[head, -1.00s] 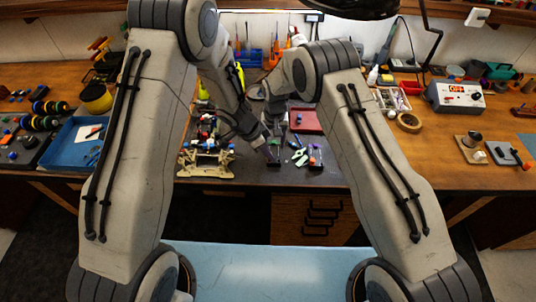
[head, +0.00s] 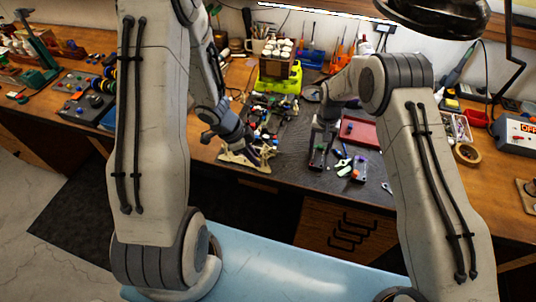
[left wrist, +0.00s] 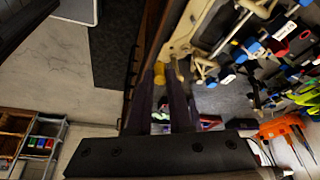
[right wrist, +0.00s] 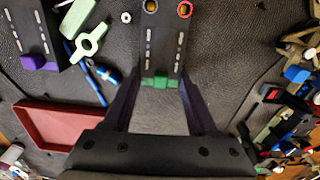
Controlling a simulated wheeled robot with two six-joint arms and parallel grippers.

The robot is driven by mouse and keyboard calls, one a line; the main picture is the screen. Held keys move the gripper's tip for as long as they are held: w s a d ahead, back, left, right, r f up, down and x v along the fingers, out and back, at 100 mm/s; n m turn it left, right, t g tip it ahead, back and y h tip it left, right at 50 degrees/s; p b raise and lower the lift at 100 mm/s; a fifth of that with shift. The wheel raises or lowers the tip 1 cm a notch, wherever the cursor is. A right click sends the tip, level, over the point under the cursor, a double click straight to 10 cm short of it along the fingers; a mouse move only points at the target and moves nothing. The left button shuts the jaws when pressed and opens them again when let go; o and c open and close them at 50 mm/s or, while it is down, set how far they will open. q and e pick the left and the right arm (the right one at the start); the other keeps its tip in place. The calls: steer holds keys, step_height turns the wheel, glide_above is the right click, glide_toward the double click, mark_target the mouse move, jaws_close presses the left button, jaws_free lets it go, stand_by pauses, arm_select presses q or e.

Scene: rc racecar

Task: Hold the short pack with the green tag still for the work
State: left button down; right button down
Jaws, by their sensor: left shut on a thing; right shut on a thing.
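The short black pack with the green tag (right wrist: 163,45) lies on the dark mat in the right wrist view, between the fingers of my right gripper (right wrist: 156,85). That gripper is shut on it near the tagged end. In the head view the pack (head: 317,158) is below my right gripper (head: 322,142). My left gripper (left wrist: 164,80) is at the tan front part of the racecar (left wrist: 190,35), shut on a small yellow piece (left wrist: 159,72) there; the exact grip is partly hidden. In the head view my left gripper (head: 250,145) is over the car's near end (head: 240,158).
A second black pack with a purple tag (right wrist: 35,40) lies left of the held one in the right wrist view. Loose car parts crowd the right side.

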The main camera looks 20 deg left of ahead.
steer(key=shift+c, duration=0.6)
jaws_free()
steer(key=shift+r, duration=0.1)
step_height(320, 180, up, 12)
steer(key=shift+d, duration=0.1)
stand_by(0.4)
